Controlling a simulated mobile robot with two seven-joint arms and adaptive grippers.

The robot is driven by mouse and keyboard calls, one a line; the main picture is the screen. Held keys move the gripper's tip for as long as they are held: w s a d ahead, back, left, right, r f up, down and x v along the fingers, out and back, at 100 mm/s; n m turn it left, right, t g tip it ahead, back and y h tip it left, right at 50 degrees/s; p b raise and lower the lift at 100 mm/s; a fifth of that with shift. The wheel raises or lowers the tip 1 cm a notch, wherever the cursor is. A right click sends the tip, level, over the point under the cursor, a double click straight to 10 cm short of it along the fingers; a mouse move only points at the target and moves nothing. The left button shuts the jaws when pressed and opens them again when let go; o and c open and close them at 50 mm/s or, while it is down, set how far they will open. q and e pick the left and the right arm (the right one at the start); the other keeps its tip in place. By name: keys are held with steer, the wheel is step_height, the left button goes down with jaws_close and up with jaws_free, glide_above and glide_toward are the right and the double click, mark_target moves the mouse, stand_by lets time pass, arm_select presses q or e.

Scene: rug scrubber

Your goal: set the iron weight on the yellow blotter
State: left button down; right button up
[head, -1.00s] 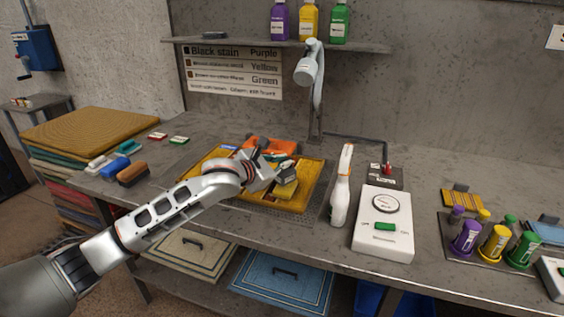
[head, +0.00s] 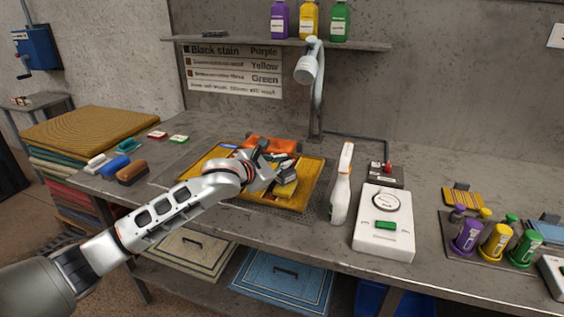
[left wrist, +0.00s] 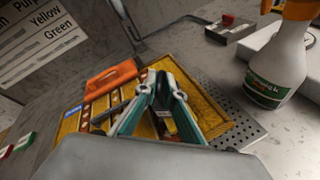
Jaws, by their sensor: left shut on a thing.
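My left gripper (head: 275,168) is over the patterned yellow rug on the bench. In the left wrist view its teal-padded fingers (left wrist: 162,98) close on a small dark grey thing, seemingly the iron weight (left wrist: 163,92); the fingers hide most of it. A small yellow block, seemingly the yellow blotter (head: 286,189), lies on the rug right under the fingers in the head view. I cannot tell whether the weight touches it. My right gripper is out of view.
A white spray bottle (head: 341,190) stands right of the rug, beside a white dial box (head: 384,235). Brushes (head: 132,173) lie left. A lamp (head: 310,68) hangs above. Colored bottles (head: 495,243) stand far right.

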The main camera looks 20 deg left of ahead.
arm_select(q)
steer(key=shift+f+b, duration=0.3)
steer(key=shift+f, duration=0.3)
stand_by(0.7)
steer(key=c, duration=2.1)
jaws_free()
steer(key=shift+f, duration=0.35)
steer(key=v, duration=1.2)
steer(key=shift+r, duration=0.2)
steer(key=shift+r+p, duration=0.85)
steer(key=shift+p, duration=0.35)
